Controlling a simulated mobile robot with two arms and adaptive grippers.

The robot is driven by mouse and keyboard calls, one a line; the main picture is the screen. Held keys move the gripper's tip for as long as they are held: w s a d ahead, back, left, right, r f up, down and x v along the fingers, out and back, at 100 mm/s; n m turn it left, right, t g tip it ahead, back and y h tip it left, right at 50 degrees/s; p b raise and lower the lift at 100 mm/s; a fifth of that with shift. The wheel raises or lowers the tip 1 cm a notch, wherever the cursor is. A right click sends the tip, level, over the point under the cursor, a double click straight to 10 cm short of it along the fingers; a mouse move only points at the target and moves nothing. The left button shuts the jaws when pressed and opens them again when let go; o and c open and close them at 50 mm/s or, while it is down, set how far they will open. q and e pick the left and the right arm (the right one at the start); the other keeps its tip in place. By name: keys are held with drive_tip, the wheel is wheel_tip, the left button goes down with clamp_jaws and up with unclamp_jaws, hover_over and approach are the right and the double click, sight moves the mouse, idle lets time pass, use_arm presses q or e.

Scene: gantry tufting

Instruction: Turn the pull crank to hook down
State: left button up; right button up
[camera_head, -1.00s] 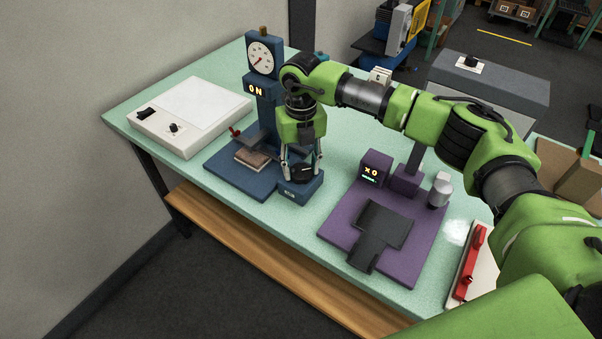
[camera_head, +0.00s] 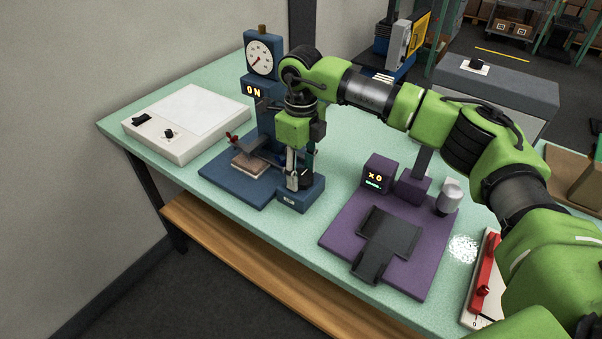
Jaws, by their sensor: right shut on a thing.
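The blue tester (camera_head: 235,186) stands on the table with a round dial (camera_head: 259,57) on its post and a display (camera_head: 253,91) reading "ON". A small brown patch (camera_head: 251,163) lies on its base, near a red-tipped lever (camera_head: 232,138). My right gripper (camera_head: 297,182) points down over the blue box (camera_head: 300,195) at the right end of the base. It is shut on the crank there, which the fingers mostly hide; I cannot tell which way the crank or its hook points. My left gripper is not in view.
A white light box (camera_head: 186,126) stands at the left. A purple stand (camera_head: 405,262) with an "XO" display (camera_head: 375,176) is right of the gripper. A red-handled device (camera_head: 484,272) lies at the table's right. My arm spans the right side.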

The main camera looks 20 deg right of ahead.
sight(301, 175)
drive_tip(key=shift+r, duration=0.1)
idle(0.4)
drive_tip(key=o, duration=0.8)
drive_tip(key=shift+o, duration=0.2)
wheel_tip(301, 175, up, 12)
